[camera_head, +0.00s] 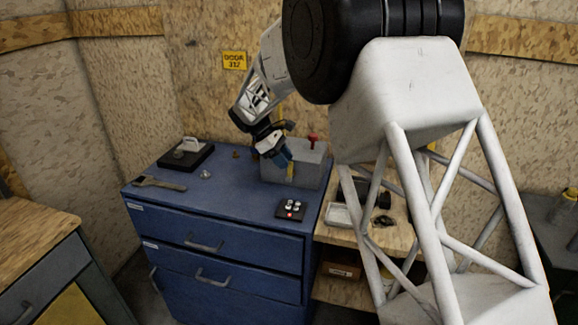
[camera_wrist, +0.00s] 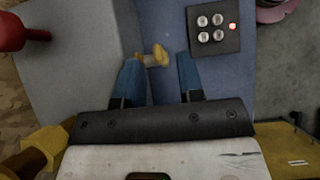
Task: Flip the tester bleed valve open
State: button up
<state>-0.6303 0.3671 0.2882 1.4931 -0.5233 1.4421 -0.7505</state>
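The grey tester box (camera_head: 312,165) stands at the back right of the blue cabinet top and fills the left of the wrist view (camera_wrist: 75,60). A red knob (camera_head: 313,140) is on it, large at the upper left of the wrist view (camera_wrist: 10,32). A small brass and pale yellow lever-like part (camera_wrist: 158,57) sticks out from the box's side, probably the bleed valve. My gripper (camera_wrist: 160,75) is open, its two blue fingers on either side of this part, with gaps visible. In the head view my gripper (camera_head: 284,160) is in front of the box and hides part of it.
A black panel (camera_head: 291,209) with several pale buttons and a red light lies near the cabinet's front edge. A wrench (camera_head: 160,184) and a black tray (camera_head: 170,158) are at the left. The blue top (camera_head: 235,190) between is mostly clear.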

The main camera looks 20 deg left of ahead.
jog(key=shift+v, duration=1.85)
jog(key=shift+d, duration=0.1)
jog(key=c, duration=0.4)
jog(key=shift+d, duration=0.2)
grip_shut()
jog(key=d+r+m+y, duration=0.2)
jog(key=d+m+y, duration=0.4)
jog(key=m, duration=0.3)
jog(key=d+r+m+y, duration=0.2)
jog(key=d+m+y, duration=0.4)
jog(key=d+m, duration=0.3)
jog(key=shift+r+y, duration=0.3)
jog(key=shift+r, duration=0.05)
jog(key=shift+d, duration=0.1)
